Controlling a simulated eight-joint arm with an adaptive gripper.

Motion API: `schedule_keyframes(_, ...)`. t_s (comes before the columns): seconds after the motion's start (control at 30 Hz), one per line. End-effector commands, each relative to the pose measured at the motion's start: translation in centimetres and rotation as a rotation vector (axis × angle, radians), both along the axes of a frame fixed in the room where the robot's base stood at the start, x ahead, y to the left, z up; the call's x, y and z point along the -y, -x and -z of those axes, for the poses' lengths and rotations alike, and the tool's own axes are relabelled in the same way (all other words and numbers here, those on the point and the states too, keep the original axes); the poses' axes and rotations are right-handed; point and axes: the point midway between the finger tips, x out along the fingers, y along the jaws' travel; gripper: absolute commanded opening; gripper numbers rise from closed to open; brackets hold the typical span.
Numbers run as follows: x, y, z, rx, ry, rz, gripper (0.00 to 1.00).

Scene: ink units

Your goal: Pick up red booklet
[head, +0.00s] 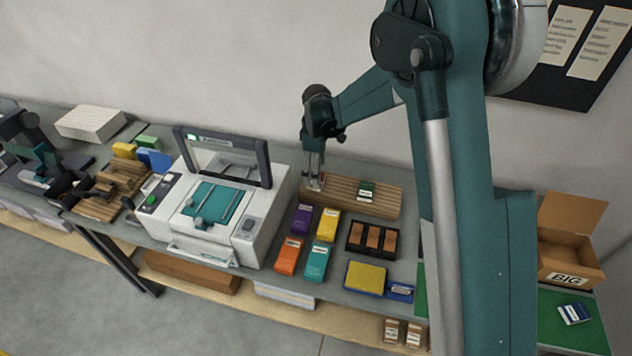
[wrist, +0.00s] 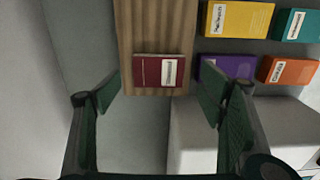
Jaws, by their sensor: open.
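The red booklet (wrist: 147,70) lies flat on the end of a ribbed wooden board in the wrist view, with a pale label on its right part. My gripper (wrist: 161,90) is open and empty, its two dark green fingers spread to either side below the booklet in the picture. No contact shows. In the head view my gripper (head: 314,174) points down over the left end of the wooden board (head: 338,206). There the booklet is mostly hidden by the fingers.
Purple (head: 301,219), yellow (head: 327,224), orange (head: 289,255) and teal (head: 317,262) boxes stand in front of the board. A dark green labelled item (head: 366,191) lies farther right on it. A white printer (head: 262,215) stands left, and the wall is close behind.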

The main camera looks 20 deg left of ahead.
Motion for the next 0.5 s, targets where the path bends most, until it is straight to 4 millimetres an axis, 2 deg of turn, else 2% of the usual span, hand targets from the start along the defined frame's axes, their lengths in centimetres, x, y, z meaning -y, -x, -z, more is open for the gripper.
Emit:
schedule_keyframes(0.3, 0.0, -0.2, 3.1, 0.0, 0.0, 0.0, 0.69)
schedule_keyframes(0.5, 0.0, -0.2, 3.7, 0.0, 0.0, 0.0, 0.69)
